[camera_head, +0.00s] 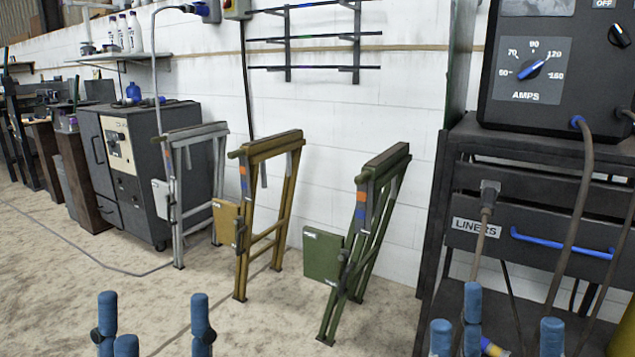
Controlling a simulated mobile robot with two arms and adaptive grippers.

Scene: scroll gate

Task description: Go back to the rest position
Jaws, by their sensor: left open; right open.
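My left gripper (152,325) is at the bottom left of the head view. Its blue fingertips point up and stand apart, with only bare floor showing between them. My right gripper (496,338) is at the bottom right, in front of the black cart. Its blue fingertips are also spread, and I see nothing held between them. The lower parts of both grippers are cut off by the picture's bottom edge.
A grey stand (174,190), a yellow stand (242,262) and a green stand (323,257) stand along the white wall. A black cart (436,220) carries a welding machine (555,60) at right. A grey cabinet (122,160) stands at left. Floor before the stands is clear.

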